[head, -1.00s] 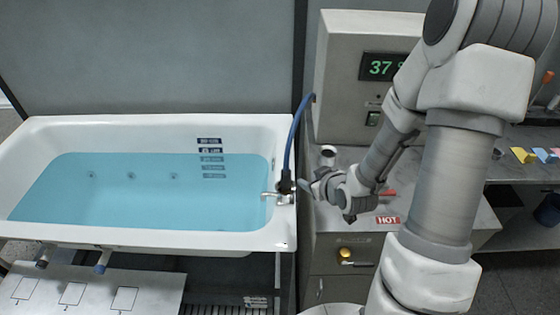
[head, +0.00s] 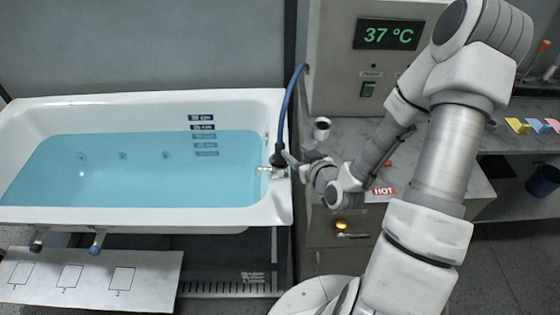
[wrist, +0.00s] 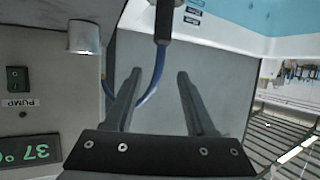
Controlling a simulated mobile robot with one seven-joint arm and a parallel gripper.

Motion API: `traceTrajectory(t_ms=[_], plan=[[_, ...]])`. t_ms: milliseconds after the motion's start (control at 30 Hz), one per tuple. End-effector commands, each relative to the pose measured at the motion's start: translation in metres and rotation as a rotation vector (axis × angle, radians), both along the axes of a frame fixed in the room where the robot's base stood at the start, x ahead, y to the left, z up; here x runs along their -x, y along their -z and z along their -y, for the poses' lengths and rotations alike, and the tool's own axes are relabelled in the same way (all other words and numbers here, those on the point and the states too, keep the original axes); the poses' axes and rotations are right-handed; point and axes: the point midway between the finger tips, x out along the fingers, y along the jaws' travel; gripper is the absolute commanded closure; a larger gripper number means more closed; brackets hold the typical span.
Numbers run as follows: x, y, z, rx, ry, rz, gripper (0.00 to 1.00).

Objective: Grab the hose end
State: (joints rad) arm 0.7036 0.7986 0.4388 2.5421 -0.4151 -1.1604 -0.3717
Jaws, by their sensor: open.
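The blue hose (head: 290,100) runs down from the panel to a black hose end (head: 279,156) at the tub's right rim, beside the tap. My gripper (head: 289,158) is just right of the hose end, pointing left at it. In the wrist view the fingers of my gripper (wrist: 160,72) are open and apart. The black hose end (wrist: 164,20) shows beyond and above the fingertips. The blue hose (wrist: 153,88) curves down through the gap between the fingers in the picture and passes behind the left finger. I cannot tell its depth, and nothing is gripped.
The water-filled tub (head: 140,103) is on the left, with a metal tap (head: 267,171) near the hose end. The control panel (head: 345,85) stands behind the grey counter. A white cup (head: 321,128) and a HOT label (head: 380,193) are near my arm.

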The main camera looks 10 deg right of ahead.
Motion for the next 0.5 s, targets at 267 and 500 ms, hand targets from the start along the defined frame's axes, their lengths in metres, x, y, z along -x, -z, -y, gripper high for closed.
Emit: traceTrajectory(t_ms=[267,500], plan=[[-0.011,0.007,0.001,-0.003,-0.001,0.008,0.44],[-0.017,0.009,0.000,-0.003,-0.001,0.008,0.44]])
